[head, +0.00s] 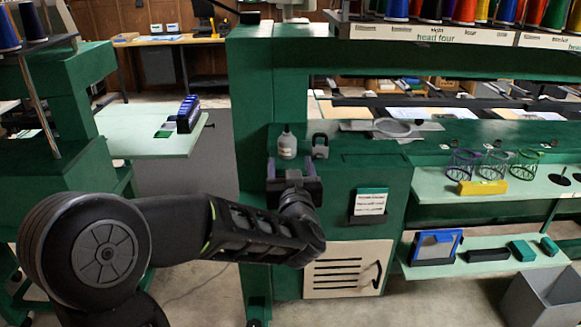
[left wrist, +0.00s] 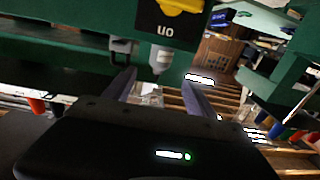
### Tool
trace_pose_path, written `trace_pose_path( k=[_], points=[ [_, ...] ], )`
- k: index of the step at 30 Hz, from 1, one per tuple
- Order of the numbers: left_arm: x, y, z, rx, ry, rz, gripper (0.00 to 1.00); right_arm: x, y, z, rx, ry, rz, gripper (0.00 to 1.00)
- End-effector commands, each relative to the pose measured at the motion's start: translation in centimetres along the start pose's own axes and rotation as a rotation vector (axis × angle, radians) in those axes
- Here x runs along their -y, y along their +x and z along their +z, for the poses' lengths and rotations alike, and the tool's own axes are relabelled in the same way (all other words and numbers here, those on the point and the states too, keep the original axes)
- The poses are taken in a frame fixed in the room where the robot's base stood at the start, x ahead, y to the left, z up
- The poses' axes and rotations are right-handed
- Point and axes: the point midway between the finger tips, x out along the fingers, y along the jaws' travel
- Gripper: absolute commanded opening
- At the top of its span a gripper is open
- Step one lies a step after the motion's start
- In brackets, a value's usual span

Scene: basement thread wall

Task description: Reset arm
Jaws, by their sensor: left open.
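My left gripper (head: 290,169) is in the middle of the head view, in front of the green machine cabinet. Its two fingers point away from me and stand apart, with nothing held between them. In the left wrist view the open fingers (left wrist: 160,92) frame a small pale bottle (left wrist: 161,60) beyond them. In the head view this bottle (head: 287,146) stands upright on the cabinet top, just past the fingertips. I cannot tell whether they touch it. My right gripper is in neither view.
A grey padlock-shaped item (head: 320,147) stands beside the bottle. A green shelf (head: 430,184) at right carries wire cups (head: 495,164) and a yellow block (head: 482,187). A grey bin (head: 541,297) stands at lower right. A pale green table (head: 150,140) is at left.

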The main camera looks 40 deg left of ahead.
Motion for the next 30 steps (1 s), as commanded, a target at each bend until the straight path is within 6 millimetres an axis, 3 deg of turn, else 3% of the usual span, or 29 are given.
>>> trace_pose_path(
  k=[23,27,30],
  points=[
    [-0.1,0.1,0.1,0.003,-0.023,0.003,0.65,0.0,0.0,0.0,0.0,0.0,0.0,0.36],
    [-2.5,-0.3,1.4,0.056,-0.125,0.102,0.65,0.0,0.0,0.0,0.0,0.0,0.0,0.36],
    [-6.0,-1.3,4.8,0.151,-0.168,0.221,0.65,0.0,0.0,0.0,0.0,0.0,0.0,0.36]
  ],
)
